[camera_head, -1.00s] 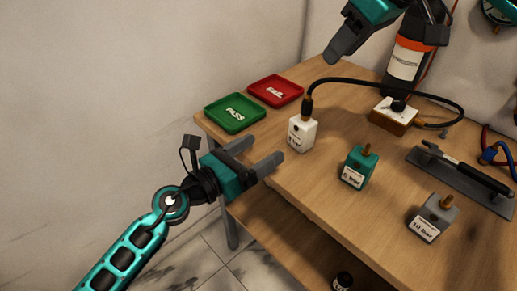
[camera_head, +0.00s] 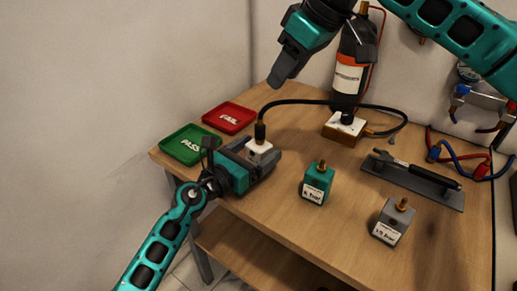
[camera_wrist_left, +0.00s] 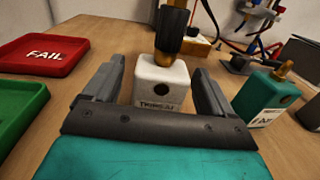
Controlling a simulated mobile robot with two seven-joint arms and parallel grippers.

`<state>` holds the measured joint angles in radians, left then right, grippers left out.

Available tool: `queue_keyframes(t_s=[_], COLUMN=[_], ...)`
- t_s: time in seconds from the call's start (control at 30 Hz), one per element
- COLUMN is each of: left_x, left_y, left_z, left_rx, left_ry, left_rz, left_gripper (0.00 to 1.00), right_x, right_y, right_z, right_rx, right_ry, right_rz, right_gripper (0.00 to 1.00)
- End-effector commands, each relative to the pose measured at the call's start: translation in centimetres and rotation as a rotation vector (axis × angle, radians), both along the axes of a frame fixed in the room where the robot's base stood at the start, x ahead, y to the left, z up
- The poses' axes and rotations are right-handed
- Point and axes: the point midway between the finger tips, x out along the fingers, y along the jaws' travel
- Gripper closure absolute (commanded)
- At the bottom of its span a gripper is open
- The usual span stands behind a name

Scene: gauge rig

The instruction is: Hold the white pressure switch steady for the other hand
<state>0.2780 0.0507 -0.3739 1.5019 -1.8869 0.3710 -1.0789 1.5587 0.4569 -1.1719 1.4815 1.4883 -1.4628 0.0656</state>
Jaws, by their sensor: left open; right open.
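The white pressure switch (camera_head: 259,151) stands upright on the table near its left front edge, with a black hose fitted to its top. My left gripper (camera_head: 262,160) is open around it, one finger on each side. In the left wrist view the switch (camera_wrist_left: 162,82) sits between the two open fingers (camera_wrist_left: 160,88), with a gap visible at each side. Its lower part is partly hidden in the head view by my gripper. My right gripper (camera_head: 282,77) is above the table, behind the switch and the hose, with its fingers seen from the side.
Green PASS tray (camera_head: 183,150) and red FAIL tray (camera_head: 229,117) lie left of the switch. A teal switch (camera_head: 316,182) and a grey switch (camera_head: 391,221) stand to the right. A wrench-like tool (camera_head: 415,172) lies on a dark plate.

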Motion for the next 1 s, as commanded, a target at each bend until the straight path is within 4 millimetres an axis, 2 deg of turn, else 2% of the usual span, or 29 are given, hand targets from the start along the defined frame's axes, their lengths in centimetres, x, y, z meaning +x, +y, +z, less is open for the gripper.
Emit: queue_keyframes(t_s=[0.43,1.0], left_x=[0.65,0.64], left_y=[-0.61,-0.57], left_z=[0.02,0.01], left_rx=[-0.001,-0.001], left_ry=[0.001,0.001], left_rz=[-0.001,0.0], left_gripper=[0.16,0.7], right_x=[0.0,-0.01], right_y=[0.01,0.01], right_z=[0.0,0.0], right_rx=[0.0,0.0], right_ry=[0.0,0.0], right_rz=[0.0,0.0], right_gripper=[0.57,0.57])
